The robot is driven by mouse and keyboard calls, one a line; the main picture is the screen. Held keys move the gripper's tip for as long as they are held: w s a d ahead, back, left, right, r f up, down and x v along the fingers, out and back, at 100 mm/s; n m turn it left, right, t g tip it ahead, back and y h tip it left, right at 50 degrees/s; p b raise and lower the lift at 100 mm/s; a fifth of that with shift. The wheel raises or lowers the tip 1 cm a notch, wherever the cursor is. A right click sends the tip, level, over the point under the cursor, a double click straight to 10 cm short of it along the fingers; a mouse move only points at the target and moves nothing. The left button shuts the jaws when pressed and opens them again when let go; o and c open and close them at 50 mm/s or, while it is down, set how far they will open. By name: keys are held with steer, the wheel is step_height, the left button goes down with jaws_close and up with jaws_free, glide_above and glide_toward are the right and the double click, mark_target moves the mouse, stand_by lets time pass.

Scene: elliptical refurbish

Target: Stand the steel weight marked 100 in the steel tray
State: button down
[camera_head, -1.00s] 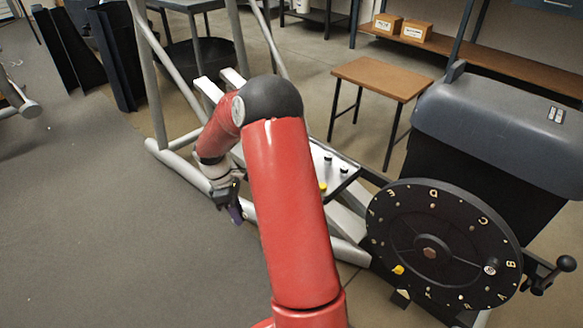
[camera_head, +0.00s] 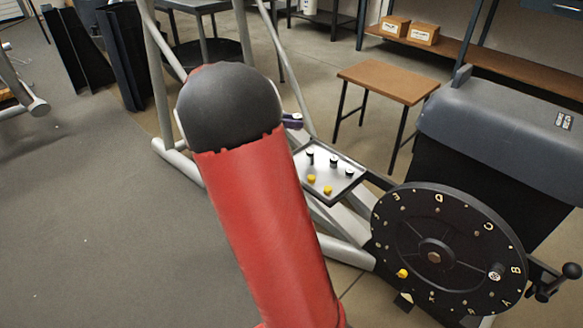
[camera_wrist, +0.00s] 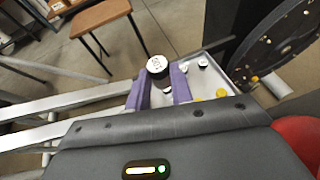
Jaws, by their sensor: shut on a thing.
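In the wrist view my gripper (camera_wrist: 158,90) has its purple fingers shut on a dark cylinder with a pale, marked top, the weight (camera_wrist: 157,66); the marking is too small to read surely. In the head view my gripper (camera_head: 293,121) shows only partly past my arm, beyond the far left edge of the steel tray, and the held weight is hidden. The tray (camera_head: 345,186) holds dark, pale-topped pieces (camera_head: 334,160) and two yellow ones (camera_head: 312,178). In the wrist view the tray (camera_wrist: 214,75) lies to the right of the fingers.
Pale frame tubes (camera_head: 157,80) rise at the left. A small wooden table (camera_head: 388,82) stands behind. Open floor (camera_head: 100,230) lies at left.

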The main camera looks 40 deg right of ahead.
step_height(320, 180, down, 15)
steer(key=shift+b, duration=0.75)
steer(key=c, duration=1.2)
jaws_free()
steer(key=shift+c, duration=0.2)
steer(key=shift+r, duration=0.1)
steer(key=v, duration=1.1)
steer(key=s+a+r+m+t+y, duration=0.4)
steer(key=s+a+m, duration=0.4)
steer(key=s, duration=0.3)
steer(key=s+a+r+m+t+y, duration=0.4)
steer(key=s+a+r+m+y, duration=0.2)
steer(key=s+a, duration=0.5)
steer(key=m+y, duration=0.2)
steer(key=y, duration=0.1)
steer(key=shift+s+a+r+p, duration=0.2)
steer(key=shift+s+p, duration=0.1)
steer(key=shift+s, duration=0.1)
